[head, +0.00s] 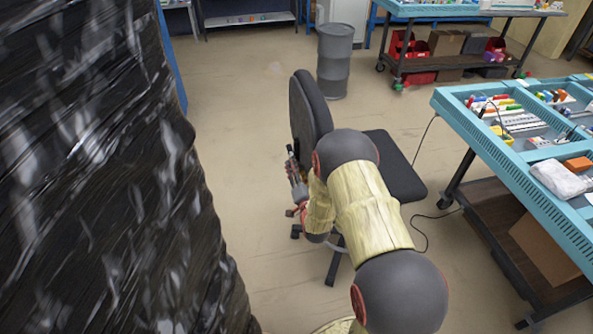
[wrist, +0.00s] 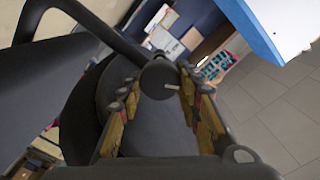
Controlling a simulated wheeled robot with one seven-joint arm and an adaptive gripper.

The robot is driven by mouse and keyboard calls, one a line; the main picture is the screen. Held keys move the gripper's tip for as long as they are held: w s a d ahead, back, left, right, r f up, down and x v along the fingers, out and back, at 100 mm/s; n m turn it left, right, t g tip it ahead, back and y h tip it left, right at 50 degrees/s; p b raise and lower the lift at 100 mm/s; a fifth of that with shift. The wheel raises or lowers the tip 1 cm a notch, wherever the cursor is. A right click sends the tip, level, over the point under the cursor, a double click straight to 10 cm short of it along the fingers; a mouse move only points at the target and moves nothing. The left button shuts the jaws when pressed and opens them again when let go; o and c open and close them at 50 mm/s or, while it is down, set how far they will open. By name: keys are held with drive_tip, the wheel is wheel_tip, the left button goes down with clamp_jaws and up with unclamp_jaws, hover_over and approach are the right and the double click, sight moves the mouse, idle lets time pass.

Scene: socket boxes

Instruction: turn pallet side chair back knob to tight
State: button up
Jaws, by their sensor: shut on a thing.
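The black office chair stands beside the wrapped pallet (head: 95,190). Its backrest (head: 312,108) faces me edge-on at an angle, and its seat (head: 400,170) is to the right of it. My gripper (head: 293,160) is low behind the backrest. In the wrist view the chair back knob (wrist: 155,76) is a dark round knob with a short pale mark on its face. My gripper (wrist: 161,84) has its yellowish fingers on both sides of the knob and is shut on it. The knob is hidden in the head view.
A workbench with a blue-rimmed top (head: 475,122) and bins of parts stands at the right. A grey drum (head: 335,60) stands behind the chair. A black cable (head: 425,215) lies on the floor near the chair. The floor left of the backrest is clear.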

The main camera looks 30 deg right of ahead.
drive_tip(key=m+b, duration=0.1)
drive_tip(key=m, duration=0.4)
drive_tip(key=shift+f+m+b, duration=0.15)
drive_tip(key=shift+m+b, duration=0.15)
idle(0.4)
drive_tip(key=o, duration=1.2)
drive_tip(key=shift+c, duration=0.2)
drive_tip(key=shift+s, duration=0.1)
drive_tip(key=v, duration=1.1)
drive_tip(key=shift+s, duration=0.4)
drive_tip(key=shift+a, duration=0.1)
